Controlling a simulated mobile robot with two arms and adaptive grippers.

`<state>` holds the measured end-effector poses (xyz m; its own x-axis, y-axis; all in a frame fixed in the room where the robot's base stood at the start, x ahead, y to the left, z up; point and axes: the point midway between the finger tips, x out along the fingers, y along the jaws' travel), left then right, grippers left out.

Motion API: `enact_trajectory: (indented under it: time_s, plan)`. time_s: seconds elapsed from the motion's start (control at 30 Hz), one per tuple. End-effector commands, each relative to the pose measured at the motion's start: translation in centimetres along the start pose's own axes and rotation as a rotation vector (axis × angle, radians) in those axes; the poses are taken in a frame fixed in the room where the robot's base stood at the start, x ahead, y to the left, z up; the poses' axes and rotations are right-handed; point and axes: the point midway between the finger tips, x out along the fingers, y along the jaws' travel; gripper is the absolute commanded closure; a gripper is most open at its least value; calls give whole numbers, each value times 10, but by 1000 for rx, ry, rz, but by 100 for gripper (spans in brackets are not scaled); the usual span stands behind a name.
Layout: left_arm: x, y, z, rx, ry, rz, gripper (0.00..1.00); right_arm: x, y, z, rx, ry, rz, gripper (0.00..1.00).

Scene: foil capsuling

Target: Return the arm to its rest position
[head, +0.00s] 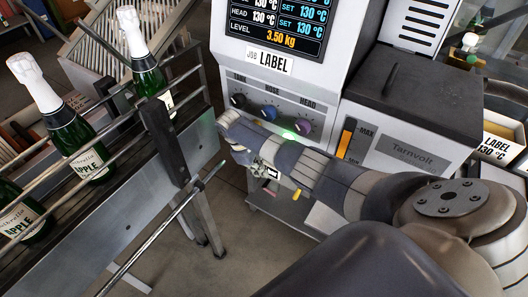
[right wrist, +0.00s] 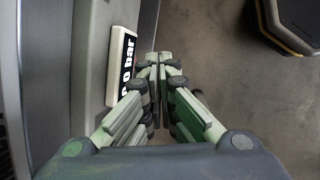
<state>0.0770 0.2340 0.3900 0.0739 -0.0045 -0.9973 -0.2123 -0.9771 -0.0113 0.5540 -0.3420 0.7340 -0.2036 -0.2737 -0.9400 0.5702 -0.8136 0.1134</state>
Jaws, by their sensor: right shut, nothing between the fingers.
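My right arm crosses the head view from the lower right, its far end in front of the machine's dial panel. My right gripper (head: 266,171) hangs below that end, small and partly hidden by the arm. In the right wrist view the right gripper (right wrist: 158,62) is shut, its fingertips together with nothing between them. It points down beside a grey machine side, above the floor. My left gripper is not in view.
The labelling machine (head: 330,90), with a screen and dials, stands close to my right arm. A railed conveyor (head: 130,225) at left carries several foil-topped bottles (head: 75,140). A "0 bar" label (right wrist: 122,65) is left of the fingers. Bare floor (right wrist: 225,85) lies right of them.

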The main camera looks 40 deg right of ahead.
Motion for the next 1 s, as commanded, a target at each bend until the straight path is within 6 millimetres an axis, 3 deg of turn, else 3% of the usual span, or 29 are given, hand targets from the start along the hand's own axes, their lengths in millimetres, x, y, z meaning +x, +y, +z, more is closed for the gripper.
enact_trajectory:
  time_s: [0.3, 0.53, 0.63, 0.77, 0.87, 1.0]
  plan:
    - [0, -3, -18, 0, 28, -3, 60, -1, 0, 0, 0, 0, 0, 100]
    - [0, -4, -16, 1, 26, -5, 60, 0, 0, 0, 0, 0, -1, 100]
    - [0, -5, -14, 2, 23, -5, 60, 12, -7, -1, 3, 6, -4, 100]
    - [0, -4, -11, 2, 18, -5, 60, 65, -35, -2, 25, 38, -12, 100]
    - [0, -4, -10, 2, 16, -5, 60, 128, -73, 1, 59, 87, -22, 100]
    - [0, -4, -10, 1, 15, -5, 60, 213, -136, 20, 121, 162, -39, 100]
